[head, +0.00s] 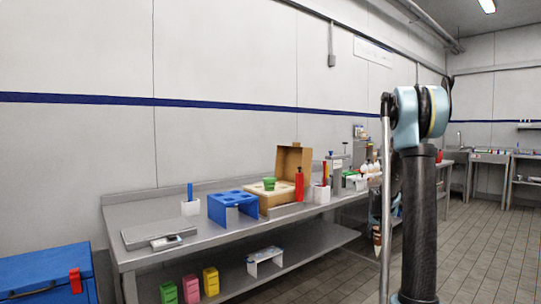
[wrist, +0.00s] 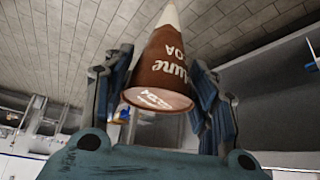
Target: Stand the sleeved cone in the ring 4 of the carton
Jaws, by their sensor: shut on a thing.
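The sleeved cone (wrist: 160,65) has a brown sleeve with white lettering and a pale pointed tip. In the wrist view it sits between the two fingers of my gripper (wrist: 160,90), which is shut on it. Its flat round end faces the camera and its tip points away. In the head view my gripper is mostly hidden behind my arm, and a small brown and pale part of the cone (head: 377,240) shows low beside it. The carton (head: 274,204), brown with a raised lid, stands on the bench well left of my arm. Its separate rings are too small to tell apart.
A green cup-like thing (head: 269,183) is at the carton. A blue stand with holes (head: 232,208) is left of it, and a red bottle (head: 299,185) and white holder (head: 321,194) are right. A flat scale (head: 158,234) lies on the bench's left end. Floor around my arm is clear.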

